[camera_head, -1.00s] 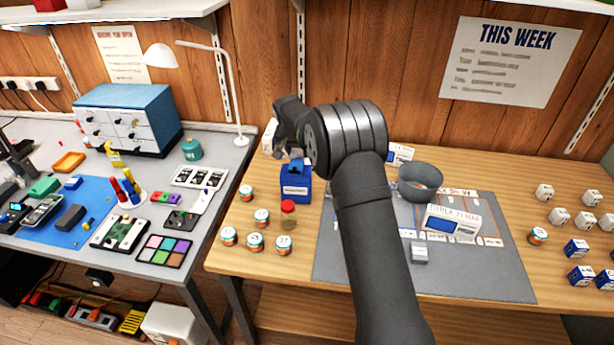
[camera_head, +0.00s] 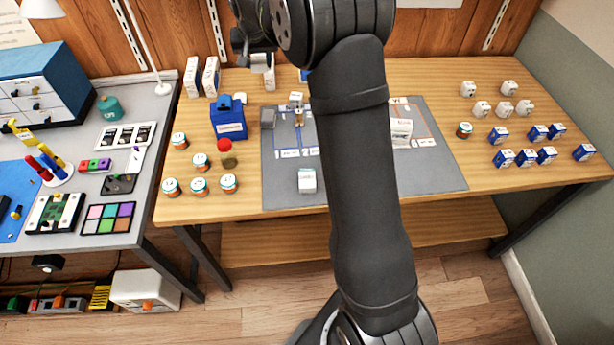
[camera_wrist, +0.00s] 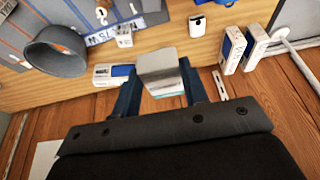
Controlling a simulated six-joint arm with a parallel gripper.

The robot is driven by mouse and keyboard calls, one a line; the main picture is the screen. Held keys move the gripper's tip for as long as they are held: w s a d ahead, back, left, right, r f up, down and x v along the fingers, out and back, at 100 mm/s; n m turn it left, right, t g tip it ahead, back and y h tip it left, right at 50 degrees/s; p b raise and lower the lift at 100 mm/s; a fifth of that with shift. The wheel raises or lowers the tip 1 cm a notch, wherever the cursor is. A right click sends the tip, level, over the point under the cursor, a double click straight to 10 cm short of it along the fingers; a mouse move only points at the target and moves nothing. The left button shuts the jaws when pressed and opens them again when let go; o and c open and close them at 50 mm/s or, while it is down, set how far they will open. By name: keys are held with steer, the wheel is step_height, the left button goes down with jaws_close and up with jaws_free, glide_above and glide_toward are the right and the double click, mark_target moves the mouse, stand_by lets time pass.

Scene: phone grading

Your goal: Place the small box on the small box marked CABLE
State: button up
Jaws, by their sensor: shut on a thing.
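My gripper (camera_wrist: 160,72) is shut on a small white box (camera_wrist: 162,65), with a dark finger on each side. In the head view my gripper (camera_head: 256,62) holds this box (camera_head: 264,72) over the table's back edge. Two upright white-and-blue boxes (camera_head: 202,77) stand left of it at the back of the table; they also show in the wrist view (camera_wrist: 243,48). A low white box with a blue face (camera_head: 304,76) lies behind the arm, close to the held box in the wrist view (camera_wrist: 110,75). I cannot read CABLE on any box.
A grey bowl (camera_wrist: 58,50) shows in the wrist view. Small jars (camera_head: 200,186) stand front left. Several small boxes and cubes (camera_head: 520,157) stand at right.

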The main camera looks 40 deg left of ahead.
steer(key=d, duration=2.3)
steer(key=s+d+f, duration=0.1)
steer(key=s+d, duration=0.3)
steer(key=d, duration=0.3)
steer(key=s+d+f, duration=0.2)
steer(key=s+d, duration=0.1)
steer(key=d, duration=0.4)
glide_above(308, 181)
steer(key=s+d, duration=0.1)
step_height(308, 181, down, 12)
steer(key=shift+s+d+r, duration=0.1)
steer(key=shift+r, duration=0.05)
steer(key=shift+f, duration=2.05)
